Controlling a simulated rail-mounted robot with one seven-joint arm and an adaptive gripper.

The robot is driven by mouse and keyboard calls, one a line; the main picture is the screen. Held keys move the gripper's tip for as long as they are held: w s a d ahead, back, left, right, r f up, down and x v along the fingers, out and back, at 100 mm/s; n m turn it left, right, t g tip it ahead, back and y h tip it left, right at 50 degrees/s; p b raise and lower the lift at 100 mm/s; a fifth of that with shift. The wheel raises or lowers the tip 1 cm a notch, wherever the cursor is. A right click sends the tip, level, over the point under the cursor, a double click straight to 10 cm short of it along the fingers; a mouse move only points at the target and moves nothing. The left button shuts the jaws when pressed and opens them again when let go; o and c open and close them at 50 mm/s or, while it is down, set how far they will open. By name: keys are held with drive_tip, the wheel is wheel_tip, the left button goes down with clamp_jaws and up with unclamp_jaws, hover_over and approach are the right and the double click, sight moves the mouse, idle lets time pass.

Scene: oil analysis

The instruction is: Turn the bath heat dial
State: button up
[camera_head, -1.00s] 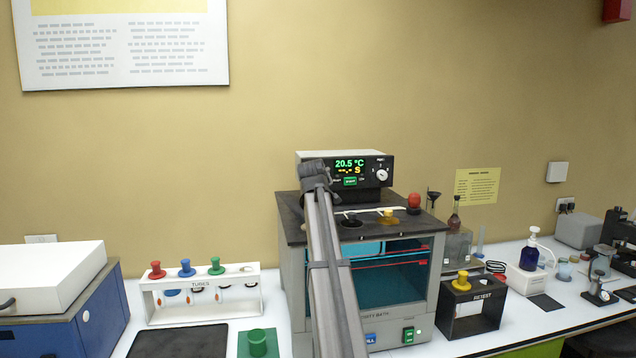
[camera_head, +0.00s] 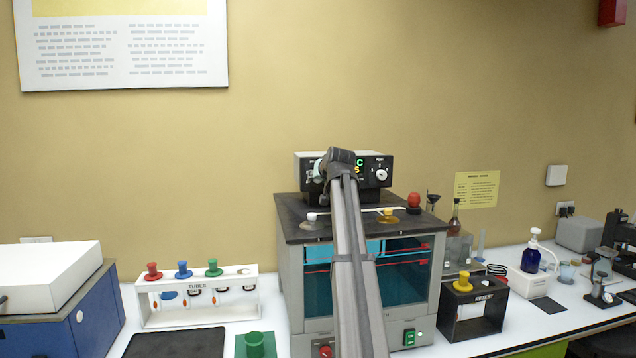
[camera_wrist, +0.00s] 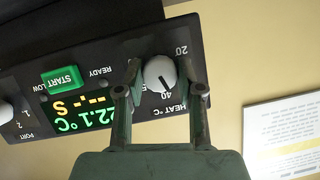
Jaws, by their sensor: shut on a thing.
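The white bath heat dial (camera_wrist: 163,73), with a dark pointer line, is on the black control panel (camera_wrist: 100,52). The wrist view shows the panel upside down. The pointer is toward the 40 mark. My gripper (camera_wrist: 161,88) is shut on the dial, one finger on each side. The green display (camera_wrist: 86,114) reads about 22.1 °C, partly covered by a finger. In the head view my gripper (camera_head: 336,160) is in front of the control box (camera_head: 306,158) on top of the bath, covering much of the display.
The right panel knob (camera_head: 381,174) is clear of my gripper. Stoppers stand on the bath lid (camera_head: 292,228). A tube rack (camera_head: 200,299) is at left and a black retest rack (camera_head: 472,310) at right. A wall notice (camera_wrist: 283,130) shows in the wrist view.

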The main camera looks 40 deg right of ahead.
drive_tip(key=shift+d+m+t+y+b, duration=0.1)
drive_tip(key=shift+m+t+y+b, duration=0.5)
drive_tip(key=shift+m, duration=0.5)
drive_tip(key=o, duration=1.1)
drive_tip(key=shift+o, duration=0.2)
drive_tip(key=v, duration=1.2)
